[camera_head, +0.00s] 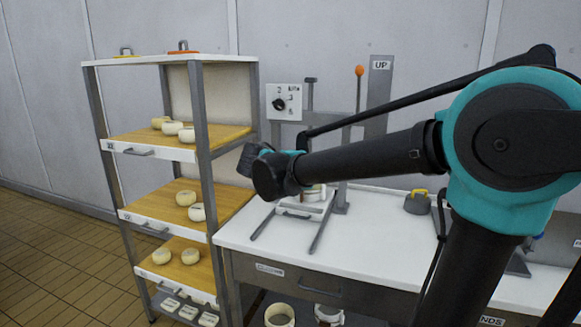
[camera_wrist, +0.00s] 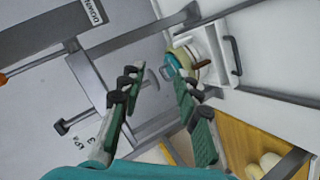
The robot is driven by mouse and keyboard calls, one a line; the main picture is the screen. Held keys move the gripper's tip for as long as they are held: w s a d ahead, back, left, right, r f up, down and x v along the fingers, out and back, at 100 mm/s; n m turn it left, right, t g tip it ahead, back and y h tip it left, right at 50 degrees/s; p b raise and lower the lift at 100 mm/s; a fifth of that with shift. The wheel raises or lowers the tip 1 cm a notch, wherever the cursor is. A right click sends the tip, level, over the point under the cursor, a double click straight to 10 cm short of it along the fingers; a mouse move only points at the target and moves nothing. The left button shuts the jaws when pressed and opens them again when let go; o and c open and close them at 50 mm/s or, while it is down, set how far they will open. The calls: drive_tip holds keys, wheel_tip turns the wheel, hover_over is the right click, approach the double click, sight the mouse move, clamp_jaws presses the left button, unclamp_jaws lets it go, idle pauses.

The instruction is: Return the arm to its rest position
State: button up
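My arm is stretched out to the left across the white worktable (camera_head: 375,225) in the head view. Its dark wrist end hangs between the shelf rack and the press; the fingers are hard to make out there.
A shelf rack (camera_head: 203,140) with several pale cheeses stands at the left. A press frame with an orange-knobbed lever (camera_head: 359,72) and a dial box (camera_head: 284,102) stands behind my arm. A grey weight with yellow handle (camera_head: 417,203) sits on the table. Floor (camera_head: 50,245) at left is clear.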

drive_tip(key=s+d+f+m+g+y, duration=0.1)
drive_tip(key=s+d+f+g, duration=0.1)
drive_tip(key=s+d+f, duration=0.3)
drive_tip(key=s+d+f+m+g+y, duration=0.1)
drive_tip(key=s+d+f, duration=0.4)
drive_tip(key=f, duration=0.6)
drive_tip(key=s+d+f+m+g+y, duration=0.2)
drive_tip(key=s+d+f+g, duration=0.1)
drive_tip(key=s+d+f, duration=0.3)
drive_tip(key=shift+s+d+f, duration=0.1)
drive_tip(key=shift+s+f, duration=0.75)
drive_tip(key=shift+f, duration=0.05)
drive_tip(key=s+a+f+m+y, duration=0.1)
drive_tip(key=s+f+y, duration=0.1)
drive_tip(key=s+f, duration=0.3)
drive_tip(key=shift+s+f+g+y, duration=0.35)
drive_tip(key=shift+s+g+y, duration=0.05)
drive_tip(key=shift+s, duration=0.75)
